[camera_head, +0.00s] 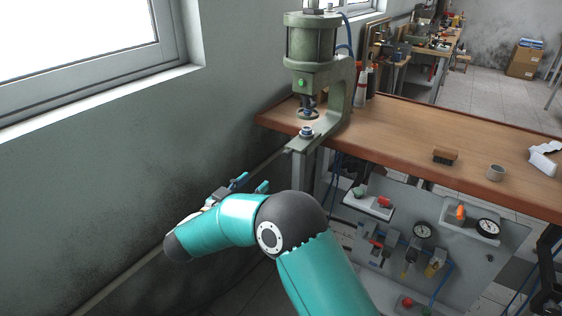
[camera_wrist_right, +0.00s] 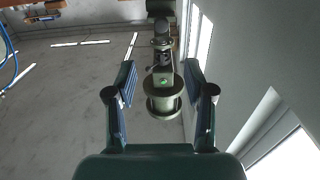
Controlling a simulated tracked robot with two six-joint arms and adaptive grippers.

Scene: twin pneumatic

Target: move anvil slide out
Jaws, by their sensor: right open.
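The green pneumatic press (camera_head: 311,62) stands at the left end of the wooden bench. A dark, round anvil part (camera_head: 306,132) sits below its ram on the press's foot, which reaches past the bench edge. I cannot clearly tell the slide from the foot. My right gripper (camera_head: 252,183) is open and empty, left of and below the press foot, apart from it. In the right wrist view, my open right gripper (camera_wrist_right: 160,76) shows on both sides of the press (camera_wrist_right: 163,98), with the press beyond the fingers. My left gripper is not in view.
A brush (camera_head: 445,156), a grey cup (camera_head: 495,172) and a white object (camera_head: 545,157) lie on the bench (camera_head: 400,132). Bottles (camera_head: 362,82) stand behind the press. A panel (camera_head: 375,275) with gauges and valves is under the bench. The wall (camera_head: 110,165) is close on the left.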

